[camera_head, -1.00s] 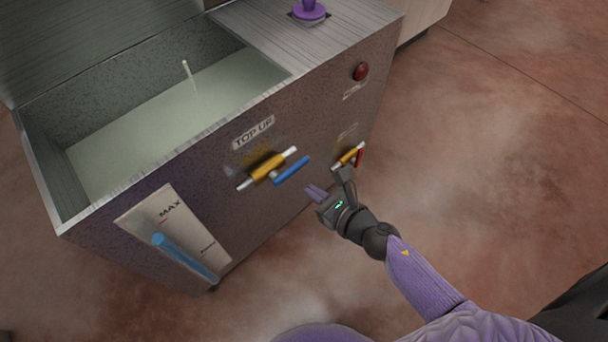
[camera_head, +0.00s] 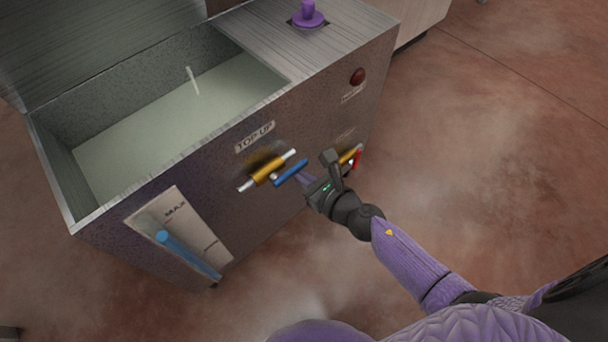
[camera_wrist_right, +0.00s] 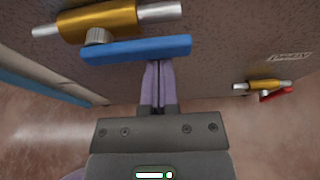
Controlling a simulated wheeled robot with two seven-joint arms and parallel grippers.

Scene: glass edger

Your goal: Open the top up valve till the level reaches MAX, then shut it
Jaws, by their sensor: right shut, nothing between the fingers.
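The top up valve (camera_head: 266,171) is a brass body on a silver pipe under the TOP UP label. Its blue lever (camera_head: 291,173) lies roughly parallel to the pipe; both also show in the right wrist view, the valve (camera_wrist_right: 100,20) above the lever (camera_wrist_right: 137,49). My right gripper (camera_head: 304,179) is shut and empty. Its purple fingertips (camera_wrist_right: 158,64) are at the lever's lower edge; I cannot tell whether they touch it. The level gauge (camera_head: 208,240) has a blue column (camera_head: 185,253) whose top is a little below the MAX mark. My left gripper is out of view.
A second brass valve with a red lever (camera_wrist_right: 275,95) is to the right, partly behind my gripper in the head view. The open tank (camera_head: 140,140) holds pale liquid, with a thin white rod or stream (camera_head: 193,80). A red button (camera_head: 357,76) and purple knob (camera_head: 308,14) are further right.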

